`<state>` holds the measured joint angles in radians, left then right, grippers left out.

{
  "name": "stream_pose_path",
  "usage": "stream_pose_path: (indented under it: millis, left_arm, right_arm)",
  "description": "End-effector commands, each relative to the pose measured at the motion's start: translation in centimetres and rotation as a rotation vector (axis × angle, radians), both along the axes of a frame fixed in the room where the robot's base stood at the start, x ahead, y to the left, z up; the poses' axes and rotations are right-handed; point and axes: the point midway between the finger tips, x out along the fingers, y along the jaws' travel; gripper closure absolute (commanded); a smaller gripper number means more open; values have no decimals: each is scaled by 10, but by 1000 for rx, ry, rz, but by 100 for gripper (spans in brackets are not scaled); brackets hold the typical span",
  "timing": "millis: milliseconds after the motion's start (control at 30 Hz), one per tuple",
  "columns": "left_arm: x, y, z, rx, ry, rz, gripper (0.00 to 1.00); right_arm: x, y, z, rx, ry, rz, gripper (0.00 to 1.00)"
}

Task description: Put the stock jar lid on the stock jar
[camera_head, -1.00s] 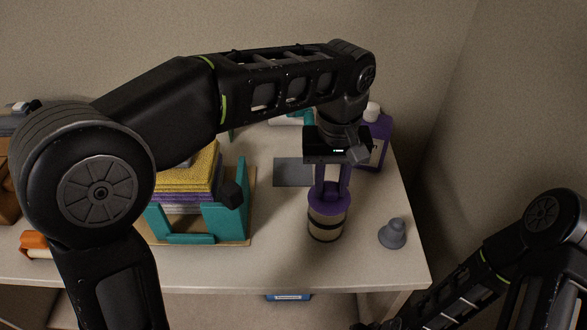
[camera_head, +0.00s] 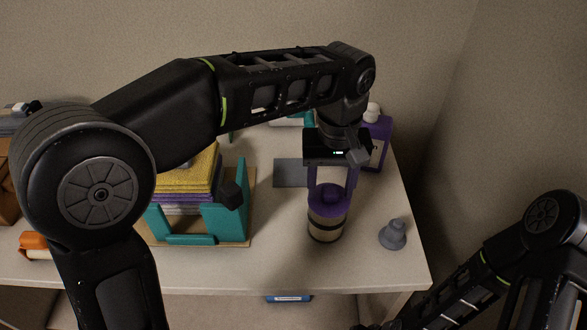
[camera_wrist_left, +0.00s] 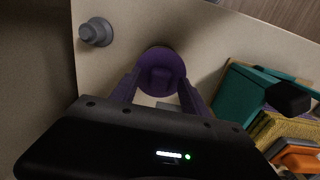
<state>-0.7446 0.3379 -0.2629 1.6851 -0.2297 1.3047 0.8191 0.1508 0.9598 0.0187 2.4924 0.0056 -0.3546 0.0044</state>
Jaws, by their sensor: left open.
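The stock jar (camera_head: 325,226) is a tan cylinder with dark bands, standing upright near the table's front right. The purple stock jar lid (camera_head: 329,199) with a raised knob sits on top of the jar, and it also shows in the left wrist view (camera_wrist_left: 160,72). My left gripper (camera_head: 332,187) is open, its two purple fingers spread on either side of the lid's knob and apart from it. The left wrist view shows the fingers (camera_wrist_left: 158,90) reaching toward the lid. My right arm shows at the lower right, but its gripper is not visible.
A grey bell-shaped object (camera_head: 393,234) stands right of the jar. A teal holder (camera_head: 226,220) with folded yellow and purple cloths is at left. A purple bottle (camera_head: 378,142) and a grey mat (camera_head: 291,173) are behind. The table's front edge is close.

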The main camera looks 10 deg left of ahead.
Motion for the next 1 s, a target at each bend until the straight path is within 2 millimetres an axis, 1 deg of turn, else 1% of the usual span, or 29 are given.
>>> stream_pose_path:
  millis: [467,1000]
  left_arm:
    - [0,0,0,0,0,0,47]
    - [0,0,24,-1,-1,0,47]
  right_arm:
    - [3,1,3,6,-8,2,64]
    - [0,0,21,1,-1,1,64]
